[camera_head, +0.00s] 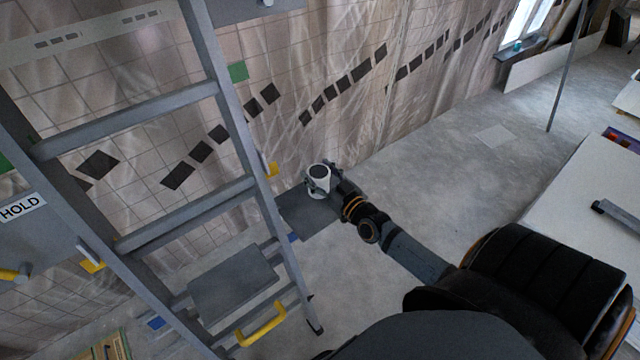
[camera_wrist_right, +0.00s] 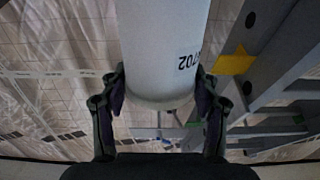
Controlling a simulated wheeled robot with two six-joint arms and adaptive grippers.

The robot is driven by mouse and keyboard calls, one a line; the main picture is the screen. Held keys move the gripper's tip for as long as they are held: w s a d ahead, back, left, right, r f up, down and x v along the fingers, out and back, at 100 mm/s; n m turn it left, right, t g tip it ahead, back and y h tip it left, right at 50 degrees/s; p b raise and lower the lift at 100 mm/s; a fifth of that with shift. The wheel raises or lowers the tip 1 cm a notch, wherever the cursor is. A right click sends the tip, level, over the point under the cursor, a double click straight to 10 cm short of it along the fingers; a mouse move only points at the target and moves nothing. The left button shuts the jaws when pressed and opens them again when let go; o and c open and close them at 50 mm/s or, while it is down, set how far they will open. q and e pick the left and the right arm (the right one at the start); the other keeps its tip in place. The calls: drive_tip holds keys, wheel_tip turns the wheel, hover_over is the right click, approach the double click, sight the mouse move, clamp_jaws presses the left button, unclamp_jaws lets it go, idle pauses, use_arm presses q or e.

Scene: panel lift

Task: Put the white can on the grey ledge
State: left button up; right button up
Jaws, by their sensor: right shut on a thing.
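The white can (camera_head: 318,185) has a dark round top in the head view. My right gripper (camera_head: 322,182) is shut on it, and the can looks upright. In the right wrist view the can (camera_wrist_right: 165,50) fills the top middle, with black digits on its side, and the fingers of my right gripper (camera_wrist_right: 160,95) press on both sides of it. A flat grey ledge (camera_head: 312,218) shows just below the can, beside the frame's right rail. The can seems held above it; the gap is hard to judge. My left gripper is not in view.
A grey ladder-like frame (camera_head: 228,115) with yellow handles stands left of the can. Another grey plate (camera_head: 235,280) sits lower in it. A panel marked HOLD (camera_head: 22,208) is at far left. A tiled, sheeted wall is behind. A white table (camera_head: 590,200) stands at right.

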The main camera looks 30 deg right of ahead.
drive_tip(key=f+b, duration=0.4)
drive_tip(key=shift+w+d+f, duration=0.1)
drive_tip(key=shift+w+d, duration=0.05)
drive_tip(key=shift+d, duration=0.15)
drive_tip(key=shift+r+p, duration=0.2)
drive_tip(key=shift+p, duration=0.1)
drive_tip(key=shift+f, duration=0.15)
drive_tip(key=o, duration=1.4)
drive_tip(key=shift+c, duration=0.2)
drive_tip(key=shift+r, duration=0.3)
drive_tip(key=s+p, duration=0.3)
drive_tip(key=s, duration=0.9)
drive_tip(key=shift+d, duration=0.45)
